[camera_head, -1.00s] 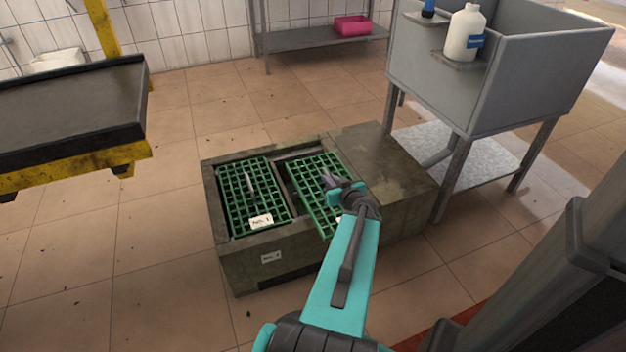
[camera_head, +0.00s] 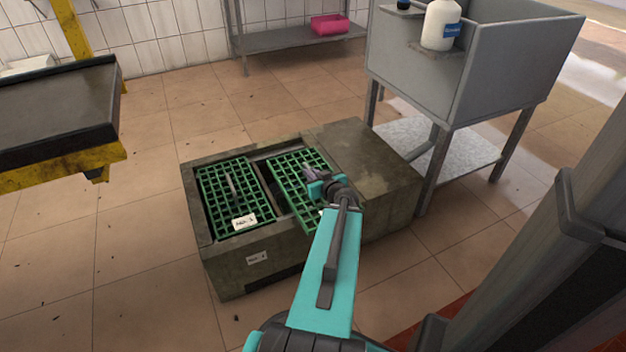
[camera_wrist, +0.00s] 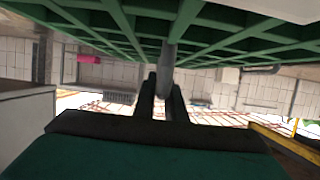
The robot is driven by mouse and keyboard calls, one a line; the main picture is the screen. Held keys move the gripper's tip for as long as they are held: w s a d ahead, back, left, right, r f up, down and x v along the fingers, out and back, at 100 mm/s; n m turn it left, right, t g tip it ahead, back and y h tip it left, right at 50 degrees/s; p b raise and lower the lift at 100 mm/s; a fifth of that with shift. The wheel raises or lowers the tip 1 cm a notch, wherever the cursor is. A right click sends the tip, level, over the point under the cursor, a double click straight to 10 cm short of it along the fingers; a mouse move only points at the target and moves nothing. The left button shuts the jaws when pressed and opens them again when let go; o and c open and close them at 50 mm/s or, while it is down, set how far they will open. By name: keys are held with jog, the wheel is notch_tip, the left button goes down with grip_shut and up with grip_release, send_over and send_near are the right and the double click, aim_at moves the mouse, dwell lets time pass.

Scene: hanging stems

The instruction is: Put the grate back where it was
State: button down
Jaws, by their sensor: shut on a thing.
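The green lattice grate (camera_head: 288,187) is over the right opening of the low stone-like box (camera_head: 228,272). It sits askew to the opening, and a dark gap shows along its left side. My gripper (camera_head: 309,173) is above it, shut on its grey handle. In the wrist view the handle (camera_wrist: 168,62) runs between my two dark fingers (camera_wrist: 162,95), and the grate's green underside or ribs (camera_wrist: 110,25) fill the top. My arm hides the grate's near right part. Whether the grate touches the box cannot be told.
A second green grate (camera_head: 232,203) with a white label lies in the left opening. A grey sink (camera_head: 465,70) with a white bottle (camera_head: 441,25) stands behind right. A dark tray on a yellow frame (camera_head: 60,100) is at left. Tiled floor (camera_head: 140,225) is clear around the box.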

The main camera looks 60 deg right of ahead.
aim_at(296, 161)
jog(key=shift+w+d+f+b, duration=0.1)
jog(key=shift+w+d+b, duration=0.2)
jog(key=shift+b, duration=0.25)
jog(key=shift+w+d+f+b, duration=0.1)
jog(key=shift+w+d+f, duration=0.05)
jog(key=shift+w+d, duration=1.4)
jog(key=shift+w+d+f+b, duration=0.15)
jog(key=shift+w+d, duration=0.75)
jog(key=shift+w, duration=1.3)
jog(key=shift+w+d+f+b, duration=0.1)
jog(key=shift+w+d+f, duration=0.05)
jog(key=shift+w+d, duration=1.4)
jog(key=shift+w+a, duration=0.25)
jog(key=shift+a, duration=0.05)
jog(key=shift+f+b, duration=0.7)
jog(key=shift+f, duration=1.05)
jog(key=shift+f+b, duration=0.6)
jog(key=shift+b, duration=0.6)
